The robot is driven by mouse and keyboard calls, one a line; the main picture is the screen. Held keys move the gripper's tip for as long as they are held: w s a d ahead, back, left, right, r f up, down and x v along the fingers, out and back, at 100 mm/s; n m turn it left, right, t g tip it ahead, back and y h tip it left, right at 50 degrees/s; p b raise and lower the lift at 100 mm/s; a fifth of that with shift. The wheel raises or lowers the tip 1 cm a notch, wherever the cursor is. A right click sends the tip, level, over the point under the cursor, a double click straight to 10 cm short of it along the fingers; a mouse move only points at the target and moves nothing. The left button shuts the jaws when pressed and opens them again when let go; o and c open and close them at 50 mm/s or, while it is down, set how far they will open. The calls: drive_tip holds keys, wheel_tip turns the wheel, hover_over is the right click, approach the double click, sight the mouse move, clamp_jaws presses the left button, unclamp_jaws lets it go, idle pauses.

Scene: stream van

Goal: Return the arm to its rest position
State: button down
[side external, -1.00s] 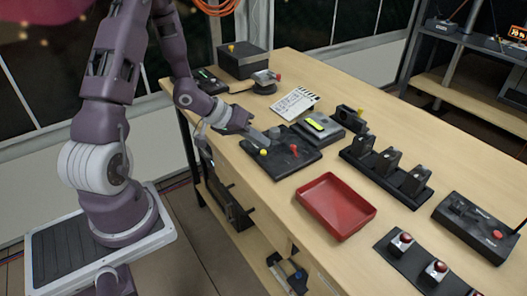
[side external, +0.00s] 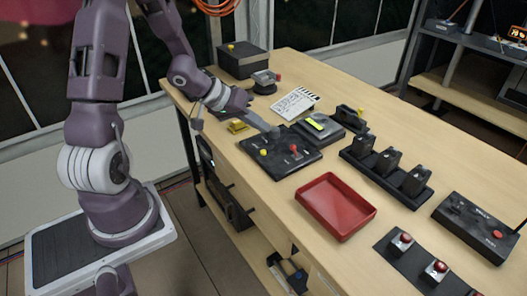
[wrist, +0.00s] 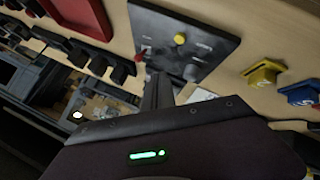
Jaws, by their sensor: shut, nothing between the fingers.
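My gripper (side external: 273,130) is shut and empty. In the side external view, its fingers reach over the back edge of a black control panel (side external: 264,163) with a yellow knob and a red-tipped lever (side external: 294,148). I cannot tell the exact gap between fingers and panel. In the wrist view, the shut fingers (wrist: 158,88) point toward the panel (wrist: 215,62), with its yellow knob (wrist: 180,38) and red knob (wrist: 139,57) in sight. My arm is bent and reaches over the table's left edge.
A red tray (side external: 337,233) lies in front of the panel. A clapperboard (side external: 293,104), a black device (side external: 320,128), a black rack (side external: 388,180) and a radio-like box (side external: 482,228) stand nearby. A yellow block (wrist: 262,73) and a blue block (wrist: 300,93) lie beside the panel.

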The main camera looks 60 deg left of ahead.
idle(0.3)
drive_tip(key=s+d+r+m+g+y, duration=0.1)
drive_tip(key=s+r+y, duration=0.2)
drive_tip(key=r, duration=0.4)
drive_tip(key=s+d+r+m+y, duration=0.1)
drive_tip(key=s+r+y, duration=0.3)
drive_tip(key=r, duration=0.3)
drive_tip(key=s+d+r+m+g+h, duration=0.2)
drive_tip(key=s+d+m+h, duration=0.1)
drive_tip(key=s+d, duration=0.9)
drive_tip(key=s+h, duration=0.1)
drive_tip(key=s, duration=0.2)
drive_tip(key=shift+s, duration=0.2)
